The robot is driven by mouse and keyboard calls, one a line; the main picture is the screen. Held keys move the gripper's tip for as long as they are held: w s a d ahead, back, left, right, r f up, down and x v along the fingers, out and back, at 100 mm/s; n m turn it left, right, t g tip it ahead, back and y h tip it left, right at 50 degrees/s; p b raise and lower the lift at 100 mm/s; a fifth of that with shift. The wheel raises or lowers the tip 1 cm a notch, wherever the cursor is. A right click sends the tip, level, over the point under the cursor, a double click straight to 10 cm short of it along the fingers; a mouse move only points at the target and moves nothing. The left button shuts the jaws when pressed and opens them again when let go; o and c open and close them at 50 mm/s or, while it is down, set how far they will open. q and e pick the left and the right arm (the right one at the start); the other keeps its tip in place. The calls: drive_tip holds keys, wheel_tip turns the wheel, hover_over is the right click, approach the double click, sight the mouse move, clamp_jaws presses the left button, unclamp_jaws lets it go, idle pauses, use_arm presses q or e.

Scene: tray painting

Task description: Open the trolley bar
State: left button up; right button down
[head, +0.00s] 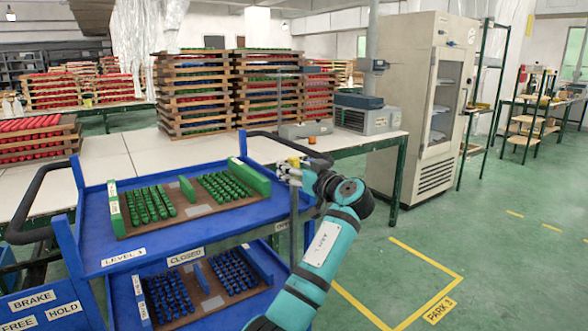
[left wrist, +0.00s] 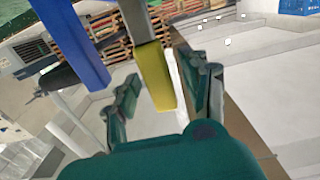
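The blue trolley (head: 165,247) stands at the left of the head view with labels on its front edge. Its grey trolley bar (head: 294,215) is upright at the right front corner, near the OPEN label (head: 282,226). The bar has a yellow end piece (head: 294,161) at the top. My left gripper (head: 289,173) is at that yellow end. In the left wrist view the yellow end (left wrist: 153,78) lies between my two fingers, which are apart, with a gap on the left side. Contact on the right side is unclear. My right gripper is not in view.
Trays with green pieces (head: 118,222) and blue pieces (head: 142,312) lie on the trolley shelves. Black handles are at its sides. A long table (head: 98,160) with stacked trays stands behind. A fridge (head: 408,150) is at the right. Green floor (head: 520,270) is clear at the right.

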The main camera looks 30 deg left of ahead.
use_arm(q)
drive_tip(key=v, duration=1.2)
drive_tip(key=shift+c, duration=0.4)
